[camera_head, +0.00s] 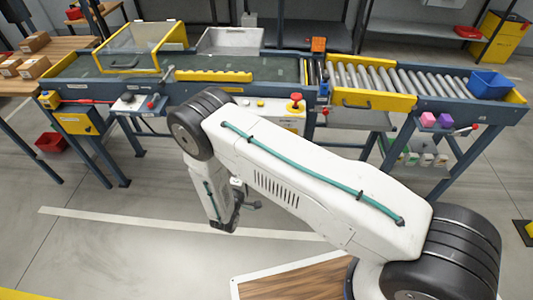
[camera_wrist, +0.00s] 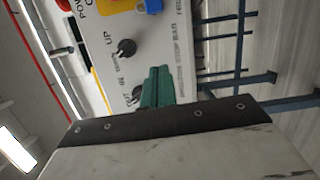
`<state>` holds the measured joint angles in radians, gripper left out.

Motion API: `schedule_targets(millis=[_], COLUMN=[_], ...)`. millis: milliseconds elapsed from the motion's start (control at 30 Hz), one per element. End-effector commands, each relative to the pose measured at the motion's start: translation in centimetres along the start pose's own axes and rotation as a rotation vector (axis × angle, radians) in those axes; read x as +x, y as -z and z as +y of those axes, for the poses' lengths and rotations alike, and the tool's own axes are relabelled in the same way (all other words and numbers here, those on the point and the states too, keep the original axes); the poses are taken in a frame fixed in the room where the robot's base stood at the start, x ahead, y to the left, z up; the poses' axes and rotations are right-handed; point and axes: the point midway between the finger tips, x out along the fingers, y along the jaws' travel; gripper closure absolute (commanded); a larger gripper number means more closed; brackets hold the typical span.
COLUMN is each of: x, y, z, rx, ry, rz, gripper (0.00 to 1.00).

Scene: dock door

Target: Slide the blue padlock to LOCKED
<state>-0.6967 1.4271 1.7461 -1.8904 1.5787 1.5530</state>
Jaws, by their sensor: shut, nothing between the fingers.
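A small blue piece (camera_wrist: 152,6), which looks like the blue padlock, shows at the top edge of the wrist view on a pale control panel (camera_wrist: 170,40). It is cut off by the frame, so I cannot tell its position along any slide. My gripper (camera_wrist: 157,70) has green fingers shut together with nothing between them. In the picture the fingers lie below the blue piece, apart from it, and overlap the lower panel.
The conveyor has a red button (camera_head: 295,100), a roller section (camera_head: 390,80) and a blue bin (camera_head: 490,85). Open floor (camera_head: 110,240) lies in front.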

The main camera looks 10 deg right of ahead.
Motion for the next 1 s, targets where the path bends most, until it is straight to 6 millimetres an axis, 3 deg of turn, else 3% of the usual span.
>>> schedule_targets(millis=[567, 667, 1000], x=[0.8, 2.2, 9.4], y=[-0.2, -0.2, -0.3], z=[0.1, 0.1, 0.1], rx=[0.049, 0.05, 0.049], ry=[-0.002, -0.002, -0.003], rz=[-0.008, -0.009, -0.01], gripper=[1.0, 1.0, 1.0])
